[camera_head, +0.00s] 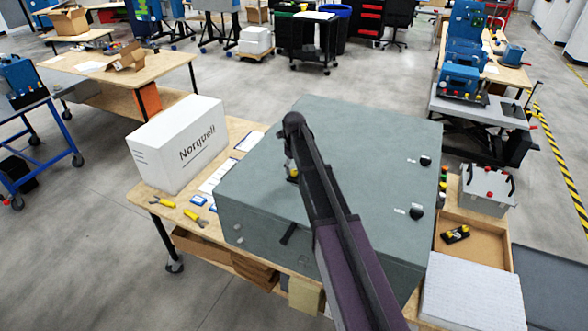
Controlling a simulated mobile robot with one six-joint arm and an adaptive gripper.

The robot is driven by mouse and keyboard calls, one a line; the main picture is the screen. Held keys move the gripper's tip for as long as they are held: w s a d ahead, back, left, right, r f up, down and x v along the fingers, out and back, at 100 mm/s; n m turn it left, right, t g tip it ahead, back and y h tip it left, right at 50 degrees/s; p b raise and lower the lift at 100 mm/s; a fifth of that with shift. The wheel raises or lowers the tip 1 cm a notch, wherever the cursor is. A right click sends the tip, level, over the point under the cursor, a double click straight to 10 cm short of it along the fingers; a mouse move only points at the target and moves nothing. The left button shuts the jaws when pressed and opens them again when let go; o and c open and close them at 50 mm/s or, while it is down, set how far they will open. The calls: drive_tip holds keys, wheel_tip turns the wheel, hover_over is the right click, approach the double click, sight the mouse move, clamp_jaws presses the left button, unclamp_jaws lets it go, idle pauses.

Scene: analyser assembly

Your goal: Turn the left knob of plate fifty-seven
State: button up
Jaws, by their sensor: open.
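A large grey-green cabinet (365,128) lies on the workbench with its broad flat face up. Two dark round knobs show on its right part, an upper one (425,160) and a lower one (416,211), each with a small white label to its left. The labels are too small to read, so I cannot tell which belongs to plate fifty-seven. My dark arm crosses over the cabinet from the bottom and hides part of its face. My gripper cannot be made out. A small dark and yellow part shows beside the arm, too small to identify.
A white "Norquell" box (180,145) stands left of the cabinet. Yellow-handled tools (195,217) lie at the bench's front left. A wooden tray (480,240), a grey case (486,190) and a pale slab (470,295) are on the right. The cabinet's upper right face is clear.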

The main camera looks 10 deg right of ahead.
sight(294, 171)
drive_tip(key=r+n, duration=0.1)
drive_tip(key=n, duration=0.1)
drive_tip(key=r+n+p, duration=0.1)
drive_tip(key=n, duration=0.1)
drive_tip(key=n+p, duration=0.1)
drive_tip(key=n, duration=0.1)
drive_tip(key=r+n+p, duration=0.1)
drive_tip(key=n, duration=0.1)
drive_tip(key=shift+r, duration=0.2)
drive_tip(key=n, duration=0.1)
drive_tip(key=r+n+p, duration=0.1)
drive_tip(key=n, duration=0.2)
drive_tip(key=shift+r+p, duration=0.25)
drive_tip(key=shift+p, duration=0.05)
drive_tip(key=n, duration=0.1)
drive_tip(key=r+n+p, duration=0.1)
drive_tip(key=n, duration=0.2)
drive_tip(key=shift+r, duration=0.3)
drive_tip(key=n, duration=0.1)
drive_tip(key=r+n+p, duration=0.1)
drive_tip(key=n, duration=0.1)
drive_tip(key=n+p, duration=0.1)
drive_tip(key=shift+r, duration=0.25)
wheel_tip(294, 171, up, 4)
drive_tip(key=n+p, duration=0.4)
drive_tip(key=n, duration=0.9)
drive_tip(key=shift+r, duration=0.2)
drive_tip(key=shift+f, duration=0.2)
